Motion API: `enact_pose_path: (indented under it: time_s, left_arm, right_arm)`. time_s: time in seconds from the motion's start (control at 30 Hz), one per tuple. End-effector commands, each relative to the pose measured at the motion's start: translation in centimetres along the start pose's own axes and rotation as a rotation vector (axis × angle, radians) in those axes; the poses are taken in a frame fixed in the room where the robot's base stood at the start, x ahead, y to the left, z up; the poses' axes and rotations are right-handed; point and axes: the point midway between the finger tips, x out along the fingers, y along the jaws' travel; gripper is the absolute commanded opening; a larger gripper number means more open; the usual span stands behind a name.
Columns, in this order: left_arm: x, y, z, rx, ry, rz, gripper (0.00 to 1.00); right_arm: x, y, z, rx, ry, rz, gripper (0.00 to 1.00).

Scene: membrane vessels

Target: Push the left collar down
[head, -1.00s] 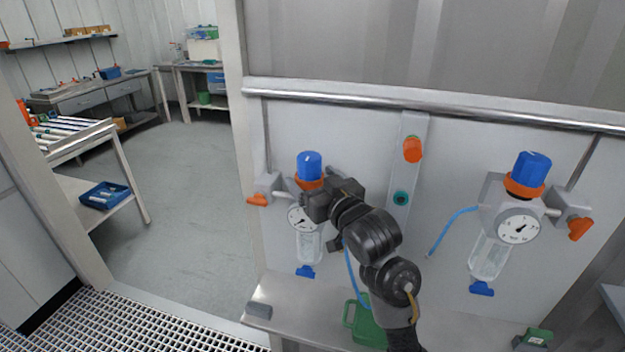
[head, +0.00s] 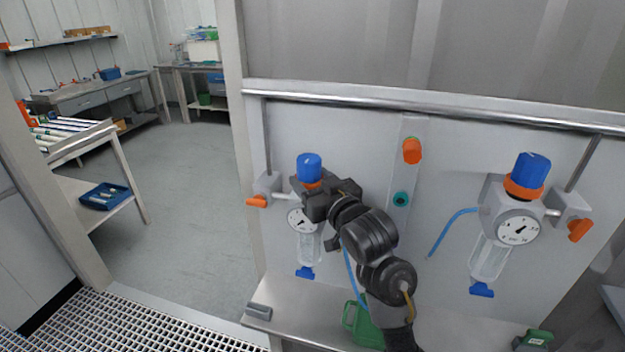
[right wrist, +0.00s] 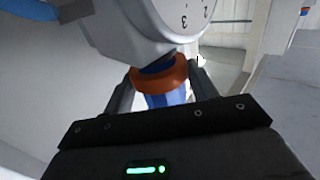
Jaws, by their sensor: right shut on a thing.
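The left unit on the panel has a blue knob (head: 309,166), a round gauge (head: 301,220) and a clear bowl (head: 308,249). Its orange left collar (head: 313,184) sits just under the knob, partly hidden by my right gripper (head: 310,199). In the right wrist view the orange collar (right wrist: 165,76) and blue knob (right wrist: 168,98) show upside down below the grey body. The fingers of my right gripper (right wrist: 162,88) lie on both sides of the collar, shut on it. My left gripper is in no view.
A second unit with a blue knob (head: 531,170) and orange collar (head: 524,188) is at the right. An orange lever (head: 257,202) is left of the left unit. A metal rail (head: 420,103) runs above. A green jug (head: 362,324) stands on the shelf below.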

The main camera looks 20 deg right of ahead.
Motion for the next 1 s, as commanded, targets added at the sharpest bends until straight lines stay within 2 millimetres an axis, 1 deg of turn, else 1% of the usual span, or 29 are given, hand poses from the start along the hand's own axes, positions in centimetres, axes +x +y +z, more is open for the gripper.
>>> enact_pose_path:
  time_s: [0.03,0.1,0.3,0.33,0.5,0.73,0.83,0.93,1.0]
  left_arm:
    - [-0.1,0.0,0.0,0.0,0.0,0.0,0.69]
    - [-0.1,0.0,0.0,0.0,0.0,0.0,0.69]
    - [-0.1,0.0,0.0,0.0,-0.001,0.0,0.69]
    - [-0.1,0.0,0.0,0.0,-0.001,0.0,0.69]
    - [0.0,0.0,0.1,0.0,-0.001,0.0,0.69]
    - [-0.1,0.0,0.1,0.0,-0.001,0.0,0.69]
    - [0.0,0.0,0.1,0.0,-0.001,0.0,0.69]
    - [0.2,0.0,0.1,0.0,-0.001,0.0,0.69]
    - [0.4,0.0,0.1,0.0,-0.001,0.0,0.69]
  right_arm:
    - [0.0,0.0,0.8,0.001,-0.008,0.0,0.17]
    - [0.0,0.0,1.3,-0.001,-0.006,0.0,0.17]
    - [0.0,0.0,1.4,-0.001,-0.009,0.0,0.17]
    - [0.0,0.0,1.5,-0.001,-0.01,0.0,0.59]
    - [0.0,0.0,1.4,-0.001,-0.007,-0.001,0.8]
    - [0.0,0.0,1.3,0.0,-0.004,0.0,0.8]
    - [-0.3,0.0,1.3,-0.001,-0.004,0.0,0.8]
    - [-1.4,0.0,1.3,-0.002,-0.003,0.0,0.8]
    - [-2.7,0.0,1.4,-0.003,-0.002,0.0,0.8]
